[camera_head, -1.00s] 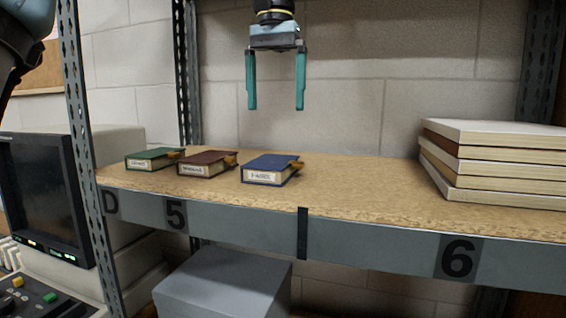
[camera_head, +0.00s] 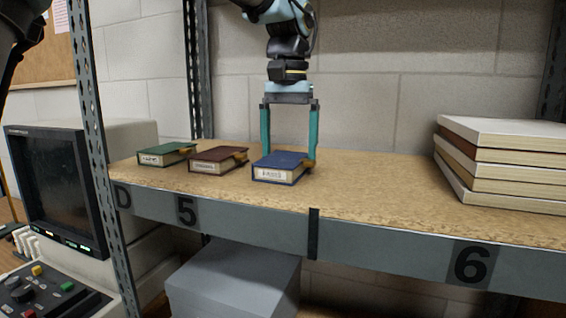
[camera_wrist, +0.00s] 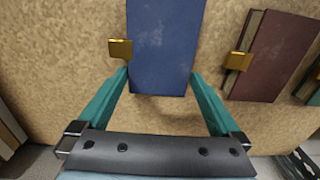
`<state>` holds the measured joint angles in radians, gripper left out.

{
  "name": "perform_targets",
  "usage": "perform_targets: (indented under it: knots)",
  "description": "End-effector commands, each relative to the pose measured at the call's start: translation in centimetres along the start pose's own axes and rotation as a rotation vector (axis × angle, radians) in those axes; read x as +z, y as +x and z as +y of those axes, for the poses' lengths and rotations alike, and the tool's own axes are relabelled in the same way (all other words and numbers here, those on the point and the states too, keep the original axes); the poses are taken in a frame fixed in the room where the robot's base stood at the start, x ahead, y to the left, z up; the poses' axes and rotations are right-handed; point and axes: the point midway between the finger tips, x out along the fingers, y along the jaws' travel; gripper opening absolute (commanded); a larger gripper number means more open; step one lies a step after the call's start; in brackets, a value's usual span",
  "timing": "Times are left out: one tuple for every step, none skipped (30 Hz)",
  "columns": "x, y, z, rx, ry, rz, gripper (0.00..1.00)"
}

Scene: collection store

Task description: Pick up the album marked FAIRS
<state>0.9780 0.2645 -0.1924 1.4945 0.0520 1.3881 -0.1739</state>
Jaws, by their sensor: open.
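A blue album (camera_head: 283,165) lies flat on the shelf, its white label (camera_head: 271,174) facing the front; the lettering is too small to read surely. My gripper (camera_head: 289,154) points down at this album with its teal fingers apart. In the wrist view the fingertips (camera_wrist: 160,76) lie on either side of the near end of the blue album (camera_wrist: 163,45), with nothing clamped. A brass-coloured clasp (camera_wrist: 120,48) sticks out from its left side. A maroon album (camera_head: 216,158) and a green album (camera_head: 165,153) lie to the left, with labels also unclear.
The maroon album (camera_wrist: 272,55) is close beside the blue one, with a narrow gap. A stack of large boards or books (camera_head: 500,160) stands at the right of the shelf (camera_head: 380,190). A metal upright (camera_head: 95,130) stands at the left. The shelf's middle is clear.

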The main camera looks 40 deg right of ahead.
Motion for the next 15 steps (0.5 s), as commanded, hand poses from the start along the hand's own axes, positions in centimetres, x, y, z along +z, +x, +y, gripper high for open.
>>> perform_targets:
  knots:
    - [0.02,0.23,0.0,0.0,0.0,0.0,1.0]
    - [0.01,0.33,0.0,0.0,0.0,0.001,1.0]
    - [-0.01,0.4,0.0,0.0,0.0,0.001,1.0]
    - [-0.01,0.42,0.0,0.0,0.0,0.001,1.0]
    - [-0.02,0.42,0.0,0.0,0.0,0.001,1.0]
    - [-0.02,0.42,0.0,0.0,0.0,0.001,1.0]
    - [-0.02,0.42,0.0,0.0,0.0,0.001,1.0]
    - [-0.02,0.41,0.0,0.0,0.0,0.001,1.0]
    - [-0.02,0.41,0.01,0.0,0.0,0.001,0.97]
    - [-0.02,0.41,0.01,0.0,0.0,0.001,0.93]
    - [-0.01,0.41,0.0,0.0,0.0,0.001,0.9]
    - [-0.01,0.4,0.0,0.0,0.0,0.001,0.85]
    - [-0.01,0.4,0.0,0.0,0.0,0.001,0.82]
    - [-0.02,0.4,0.0,0.0,0.0,0.001,0.79]
    - [-0.01,0.4,0.0,0.0,0.0,0.001,0.74]
